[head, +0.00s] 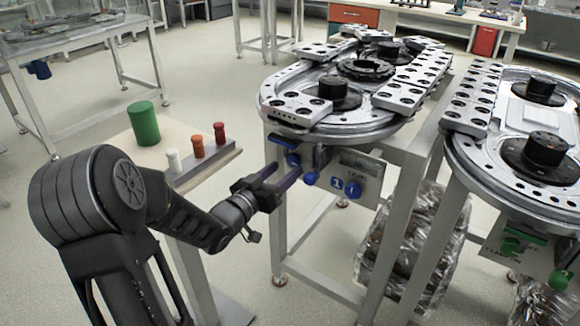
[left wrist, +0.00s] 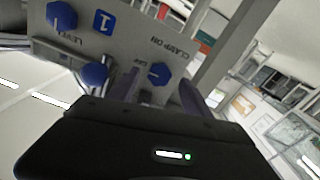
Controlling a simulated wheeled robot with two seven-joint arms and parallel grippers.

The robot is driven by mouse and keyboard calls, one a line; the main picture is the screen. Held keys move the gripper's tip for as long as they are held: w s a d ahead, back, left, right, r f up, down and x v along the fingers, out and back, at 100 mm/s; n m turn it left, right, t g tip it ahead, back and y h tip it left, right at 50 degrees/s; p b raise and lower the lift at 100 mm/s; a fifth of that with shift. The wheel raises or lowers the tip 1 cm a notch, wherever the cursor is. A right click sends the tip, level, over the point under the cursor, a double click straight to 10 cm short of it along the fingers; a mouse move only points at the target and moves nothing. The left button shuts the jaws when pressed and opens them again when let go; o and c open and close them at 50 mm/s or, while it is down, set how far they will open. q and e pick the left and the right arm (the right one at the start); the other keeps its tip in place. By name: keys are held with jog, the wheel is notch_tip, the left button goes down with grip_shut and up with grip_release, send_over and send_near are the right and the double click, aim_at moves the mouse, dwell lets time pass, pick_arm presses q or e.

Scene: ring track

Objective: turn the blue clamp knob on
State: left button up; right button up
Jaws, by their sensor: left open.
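The blue clamp knob (left wrist: 158,72) shows in the left wrist view beside the lettering "CLAMP ON", with a pale mark across its face. In the head view it appears as a blue shape (head: 293,160) under the near end of the left ring track (head: 330,125), partly hidden by my gripper. My left gripper (head: 286,174) is open, its dark fingers pointing at the panel. In the left wrist view the knob lies between the two fingers (left wrist: 160,95); I cannot tell whether they touch it. My right gripper is not in view.
A round blue knob (left wrist: 95,74) sits close beside the left finger. A blue "1" sign (head: 337,182) and another blue knob (head: 352,190) are on the panel (head: 362,168). A small table (head: 172,133) holds a green cylinder (head: 143,122) and several pegs. A second track (head: 460,160) stands right.

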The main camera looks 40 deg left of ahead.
aim_at(291, 164)
pick_arm(q)
jog(key=shift+w, duration=1.8)
grip_shut()
